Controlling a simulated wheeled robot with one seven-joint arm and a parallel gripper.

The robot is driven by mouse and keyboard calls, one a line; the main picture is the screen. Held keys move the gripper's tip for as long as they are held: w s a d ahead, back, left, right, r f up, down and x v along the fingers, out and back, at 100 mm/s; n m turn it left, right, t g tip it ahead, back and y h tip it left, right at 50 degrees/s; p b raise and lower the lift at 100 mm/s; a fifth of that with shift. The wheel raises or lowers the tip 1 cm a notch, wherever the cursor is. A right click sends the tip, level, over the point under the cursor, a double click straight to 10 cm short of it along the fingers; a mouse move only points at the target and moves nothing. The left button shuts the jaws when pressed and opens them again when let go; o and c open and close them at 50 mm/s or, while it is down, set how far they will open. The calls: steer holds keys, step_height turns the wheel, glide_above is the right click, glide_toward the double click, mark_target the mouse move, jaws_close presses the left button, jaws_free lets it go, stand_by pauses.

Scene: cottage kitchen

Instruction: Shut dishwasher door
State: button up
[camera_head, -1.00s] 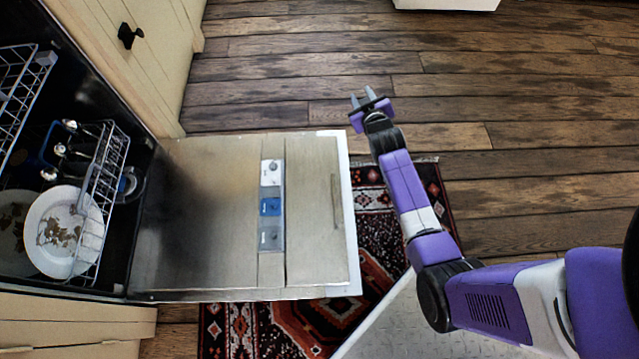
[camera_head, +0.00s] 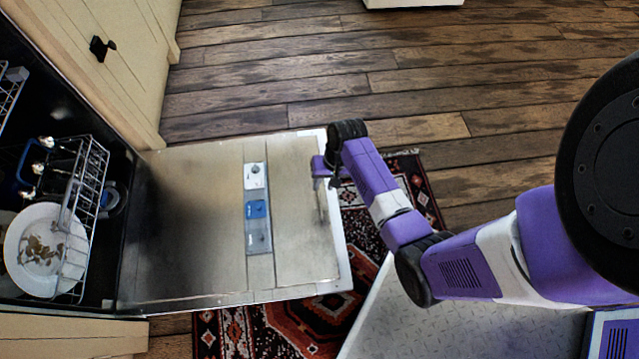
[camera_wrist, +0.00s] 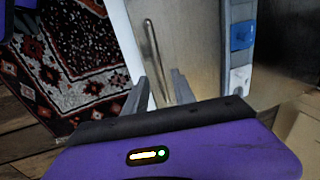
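The dishwasher door (camera_head: 185,225) is swung down, with its inner face up, in the head view. A dispenser panel (camera_head: 257,208) is set in it. My gripper (camera_head: 320,170) is at the door's outer edge, by its far corner. In the wrist view, the two fingers of my gripper (camera_wrist: 158,84) are apart, with nothing held between them. They point along the door (camera_wrist: 198,45) near its pale edge. A slim raised bar (camera_wrist: 154,58) on the door lies just beyond the fingers. I cannot tell whether the fingers touch the door.
The dishwasher's lower rack (camera_head: 88,185) holds a soiled plate (camera_head: 38,262) and sits inside the cavity. A cream cabinet (camera_head: 125,75) with a black knob stands beside the door. A patterned rug (camera_head: 290,335) lies under the door.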

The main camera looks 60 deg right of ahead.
mark_target(319, 195)
steer(key=b+x, duration=0.2)
steer(key=x, duration=0.3)
steer(key=shift+d+f+b, duration=0.1)
steer(key=shift+f+b, duration=0.2)
jaws_close()
stand_by(1.1)
